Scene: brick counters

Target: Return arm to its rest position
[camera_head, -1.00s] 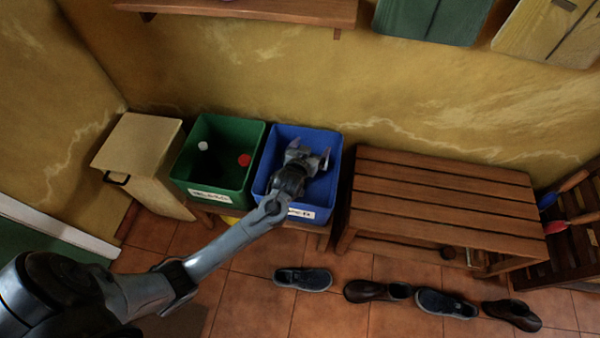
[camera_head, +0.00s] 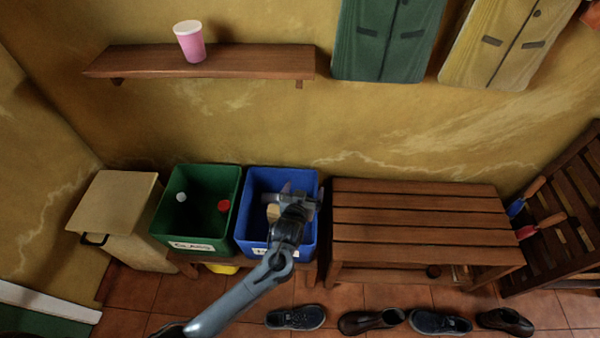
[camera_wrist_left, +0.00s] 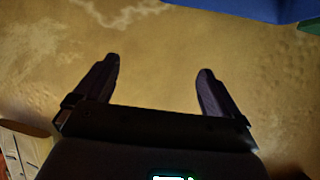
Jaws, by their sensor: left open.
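My left arm (camera_head: 245,298) reaches in from the bottom of the head view. My left gripper (camera_head: 290,192) is over the blue bin (camera_head: 252,230) and hides part of its inside. In the left wrist view the two fingers of my left gripper (camera_wrist_left: 153,85) stand wide apart with nothing between them, facing the yellow wall. A small tan thing shows beside the gripper in the head view; I cannot tell whether it lies in the bin. My right gripper is not in view.
A green bin (camera_head: 190,228) holds a white and a red item, left of the blue bin. A beige cabinet (camera_head: 115,205) stands further left, a slatted bench (camera_head: 420,222) right. A shelf (camera_head: 240,62) with a pink cup (camera_head: 190,42) is above. Shoes (camera_head: 372,321) line the floor.

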